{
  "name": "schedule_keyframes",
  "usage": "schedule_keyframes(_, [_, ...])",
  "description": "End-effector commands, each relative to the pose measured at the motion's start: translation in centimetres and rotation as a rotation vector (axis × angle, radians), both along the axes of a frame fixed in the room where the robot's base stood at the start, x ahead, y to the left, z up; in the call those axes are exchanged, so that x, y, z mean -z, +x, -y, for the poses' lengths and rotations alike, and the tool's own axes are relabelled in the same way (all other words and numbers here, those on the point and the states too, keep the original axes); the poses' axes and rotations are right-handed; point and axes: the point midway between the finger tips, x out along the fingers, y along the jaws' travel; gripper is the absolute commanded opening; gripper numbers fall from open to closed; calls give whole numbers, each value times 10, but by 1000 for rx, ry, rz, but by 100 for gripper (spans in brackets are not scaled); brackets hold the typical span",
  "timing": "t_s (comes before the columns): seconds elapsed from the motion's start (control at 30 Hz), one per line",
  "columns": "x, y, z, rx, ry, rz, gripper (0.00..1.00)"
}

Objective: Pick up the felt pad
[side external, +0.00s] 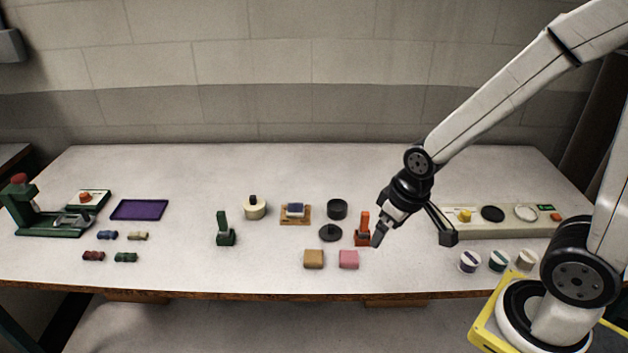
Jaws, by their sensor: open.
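I cannot tell for sure which thing is the felt pad. A tan block (313,259) and a pink block (348,259) lie side by side near the table's front edge, with a small gap between them. A small block with a blue top and pale sides (295,210) sits on a brown board (287,220) behind them. My gripper (413,241) is open and empty, with its fingers spread wide, to the right of the pink block. It appears to be above the table.
An orange upright stand (363,230) is just left of my gripper. A dark knobbed disc (330,233), a black round cup (337,209) and a green stand (225,230) are further left. A pale control panel (470,224) lies right. Several striped round pieces (469,262) line the front right.

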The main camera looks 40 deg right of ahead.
Motion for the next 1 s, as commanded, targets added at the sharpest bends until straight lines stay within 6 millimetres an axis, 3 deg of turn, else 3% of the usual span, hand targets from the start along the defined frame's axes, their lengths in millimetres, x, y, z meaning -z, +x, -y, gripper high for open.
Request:
schedule_keyframes(0.27, [8, 8, 2, -127, -64, -54, 100])
schedule_keyframes(0.47, [22, 24, 8, -361, -192, -153, 100])
schedule_keyframes(0.77, [48, 62, 24, -776, -451, -323, 100])
schedule_keyframes(1.0, [68, 103, 34, -1088, -685, -445, 100])
